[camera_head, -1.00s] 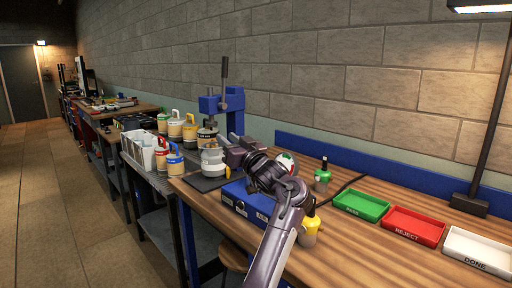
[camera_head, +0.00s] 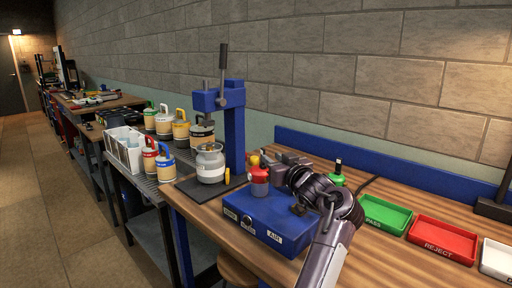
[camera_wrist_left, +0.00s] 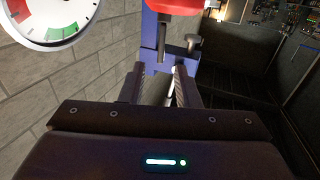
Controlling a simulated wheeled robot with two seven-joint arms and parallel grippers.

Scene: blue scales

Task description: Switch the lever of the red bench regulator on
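The red bench regulator (camera_head: 259,182) stands on the blue box (camera_head: 262,226) on the wooden bench. In the head view my left gripper (camera_head: 272,158) is beside and just behind its top, with the wrist over the box's right side. In the left wrist view the fingers (camera_wrist_left: 158,72) are apart with nothing between them. A red part (camera_wrist_left: 176,6), apparently the regulator's, shows beyond the fingertips at the top edge. A white dial gauge (camera_wrist_left: 52,15) is cut off at top left. I cannot make out the lever or its position. My right gripper is not in view.
A green-topped regulator (camera_head: 337,175) is behind my left wrist. Green (camera_head: 384,214) and red (camera_head: 443,240) trays lie to the right. A brick wall closes the back.

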